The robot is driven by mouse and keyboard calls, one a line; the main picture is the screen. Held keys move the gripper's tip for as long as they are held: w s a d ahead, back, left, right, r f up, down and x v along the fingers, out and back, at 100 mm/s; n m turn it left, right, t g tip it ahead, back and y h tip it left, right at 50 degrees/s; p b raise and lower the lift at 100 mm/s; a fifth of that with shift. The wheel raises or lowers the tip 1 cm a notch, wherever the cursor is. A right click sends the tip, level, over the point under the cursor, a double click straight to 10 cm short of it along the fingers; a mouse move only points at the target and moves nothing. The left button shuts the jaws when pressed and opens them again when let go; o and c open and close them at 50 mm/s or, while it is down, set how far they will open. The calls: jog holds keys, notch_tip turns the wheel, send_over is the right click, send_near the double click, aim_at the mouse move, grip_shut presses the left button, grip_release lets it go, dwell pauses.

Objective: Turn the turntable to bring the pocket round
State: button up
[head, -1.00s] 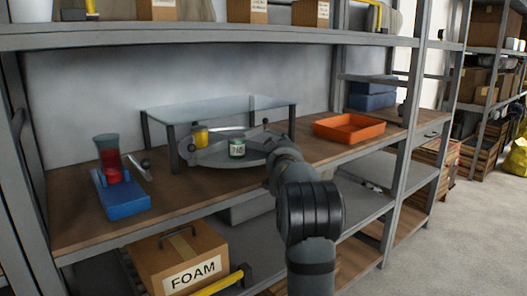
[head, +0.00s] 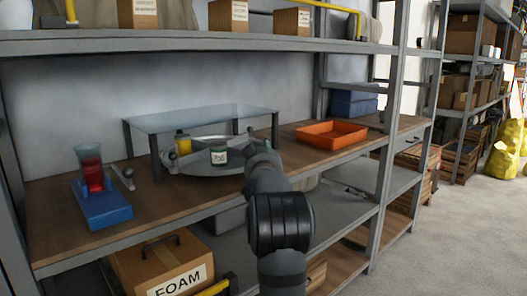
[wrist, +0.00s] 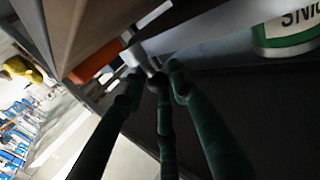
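The round grey turntable (head: 197,167) sits on the wooden shelf, partly under a glass-topped stand. A yellow container (head: 183,143) and a white-and-green jar (head: 219,155) stand on it. The jar also shows at the upper right of the wrist view (wrist: 287,38). A small dark ball knob (head: 172,154) shows at the turntable's left. My gripper (wrist: 153,76) has its dark green fingers apart at the tips, close to the turntable's near right side.
The glass-topped stand (head: 200,118) covers the turntable's back, with legs near it. A blue device with a red cup (head: 107,207) stands at the left. An orange tray (head: 331,141) lies at the right. A foam box (head: 165,262) is below.

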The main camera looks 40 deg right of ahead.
jog(key=shift+f, duration=0.1)
jog(key=v, duration=1.2)
jog(key=shift+c, duration=0.3)
